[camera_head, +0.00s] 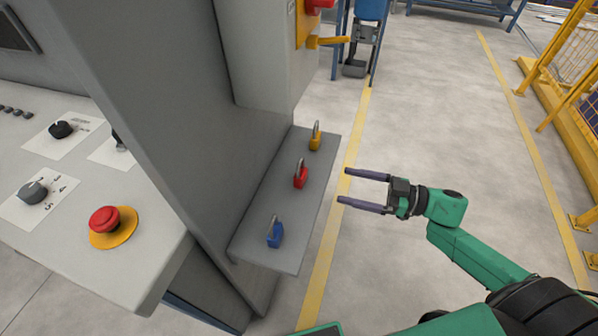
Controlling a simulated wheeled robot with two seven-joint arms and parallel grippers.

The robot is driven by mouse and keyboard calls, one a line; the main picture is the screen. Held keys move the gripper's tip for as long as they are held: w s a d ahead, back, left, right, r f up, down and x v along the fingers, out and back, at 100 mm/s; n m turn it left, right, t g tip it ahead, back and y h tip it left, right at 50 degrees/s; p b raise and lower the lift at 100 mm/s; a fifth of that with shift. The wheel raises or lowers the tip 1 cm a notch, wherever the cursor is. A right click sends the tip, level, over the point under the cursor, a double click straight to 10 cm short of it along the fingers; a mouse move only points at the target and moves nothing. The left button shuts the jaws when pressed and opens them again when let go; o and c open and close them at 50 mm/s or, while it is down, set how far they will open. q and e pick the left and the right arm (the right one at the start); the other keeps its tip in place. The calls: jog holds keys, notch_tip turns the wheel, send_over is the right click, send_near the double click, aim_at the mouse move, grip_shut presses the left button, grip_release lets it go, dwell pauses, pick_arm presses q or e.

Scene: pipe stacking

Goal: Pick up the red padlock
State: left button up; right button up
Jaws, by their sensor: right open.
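The red padlock (300,178) stands upright on a grey shelf (254,240) on the side of the machine cabinet, its shackle up. It is in the middle of a row, between a yellow padlock (315,140) and a blue padlock (275,236). My right gripper (342,186) is open and empty, to the right of the red padlock and apart from it. Its two fingers point left toward the shelf. My left gripper does not show.
The grey cabinet (160,100) rises left of and behind the shelf. A red emergency button (104,219) and dials sit on the panel at left. A yellow handle (328,41) sticks out above. Yellow fencing (560,70) stands at right. The floor between is clear.

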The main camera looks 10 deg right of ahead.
aim_at(305, 175)
jog(key=x, duration=1)
jog(key=shift+w+a+r+p, duration=0.15)
jog(key=shift+a+p, duration=0.15)
jog(key=shift+p, duration=0.1)
grip_shut()
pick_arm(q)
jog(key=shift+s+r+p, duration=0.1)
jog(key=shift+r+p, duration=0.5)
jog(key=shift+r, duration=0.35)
pick_arm(e)
notch_tip(305, 175, up, 10)
